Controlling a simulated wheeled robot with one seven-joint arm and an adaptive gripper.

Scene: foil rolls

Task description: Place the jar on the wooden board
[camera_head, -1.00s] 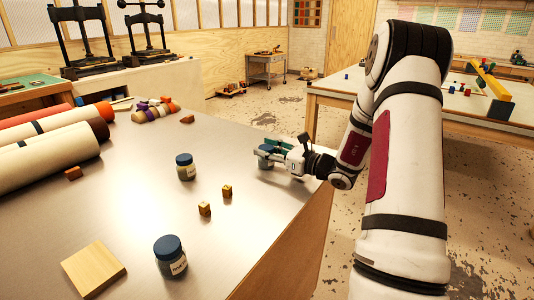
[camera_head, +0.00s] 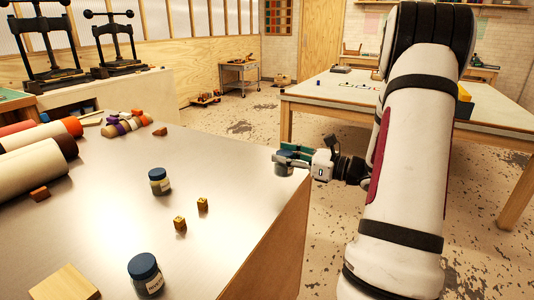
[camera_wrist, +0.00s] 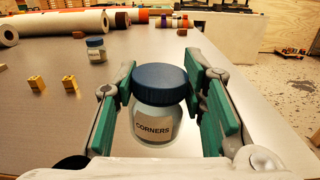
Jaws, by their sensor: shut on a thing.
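A small glass jar with a dark blue lid (camera_wrist: 158,112), labelled "CORNERS", stands upright between the green-padded fingers of my gripper (camera_head: 286,155). My gripper is shut on it. In the head view this jar (camera_head: 283,168) is partly hidden by the fingers, near the far right corner of the metal table. I cannot tell whether its base clears the tabletop. The wooden board (camera_head: 64,284), a pale flat square, lies bare at the table's near left, cut by the lower picture edge and far from my gripper.
Two similar blue-lidded jars, one mid-table (camera_head: 159,182) and one near the board (camera_head: 145,274), stand on the metal table (camera_head: 215,150). Two small brass blocks (camera_head: 180,223) lie between them and my gripper. Large rolls (camera_head: 30,165) lie at the left. The table's right edge drops to the floor.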

